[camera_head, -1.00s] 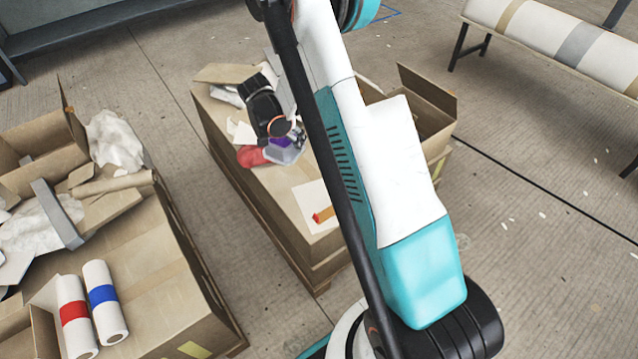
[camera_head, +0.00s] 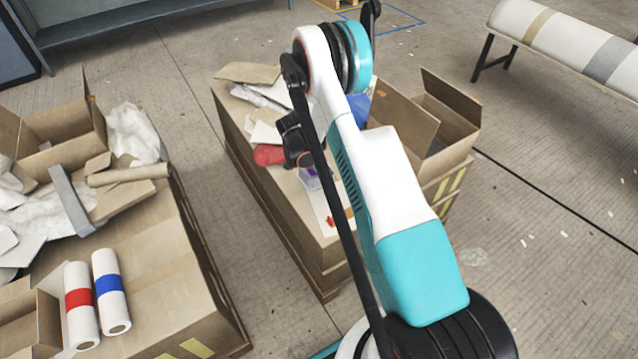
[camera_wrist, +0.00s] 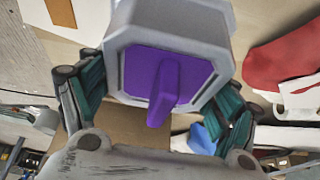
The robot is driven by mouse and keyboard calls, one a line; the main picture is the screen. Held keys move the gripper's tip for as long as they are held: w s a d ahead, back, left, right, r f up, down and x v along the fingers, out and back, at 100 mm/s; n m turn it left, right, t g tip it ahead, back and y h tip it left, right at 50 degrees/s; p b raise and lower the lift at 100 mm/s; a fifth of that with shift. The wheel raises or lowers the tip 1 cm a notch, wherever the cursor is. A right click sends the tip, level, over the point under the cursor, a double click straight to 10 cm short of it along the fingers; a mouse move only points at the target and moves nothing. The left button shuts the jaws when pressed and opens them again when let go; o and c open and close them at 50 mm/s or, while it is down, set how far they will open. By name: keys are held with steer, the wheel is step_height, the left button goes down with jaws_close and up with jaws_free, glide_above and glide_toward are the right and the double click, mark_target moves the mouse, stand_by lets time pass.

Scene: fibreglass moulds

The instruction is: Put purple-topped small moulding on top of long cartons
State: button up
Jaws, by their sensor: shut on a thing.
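The purple-topped small moulding (camera_wrist: 200,78) is a grey block with a purple plate and purple ridge. In the wrist view it sits between the fingers of my gripper (camera_wrist: 160,85), which is shut on it. In the head view the moulding (camera_head: 309,180) shows just below my gripper (camera_head: 300,158), over the middle carton stack (camera_head: 262,180), partly hidden by my arm. I cannot tell how far it is off the surface. A second carton stack (camera_head: 180,285) stands at the left. I cannot tell which stack the task calls the long cartons.
A red moulding (camera_head: 268,155) lies left of my gripper. Paper and cardboard scraps lie around it. An open box (camera_head: 440,125) stands behind my arm. The left stack holds boxes, scraps and two rolls (camera_head: 110,290); its near middle is bare.

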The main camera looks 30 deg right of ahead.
step_height(320, 180, down, 7)
steer(key=shift+r+b, duration=0.15)
steer(key=shift+b, duration=0.9)
steer(key=shift+r, duration=0.1)
steer(key=o, duration=1.2)
steer(key=shift+c, duration=0.2)
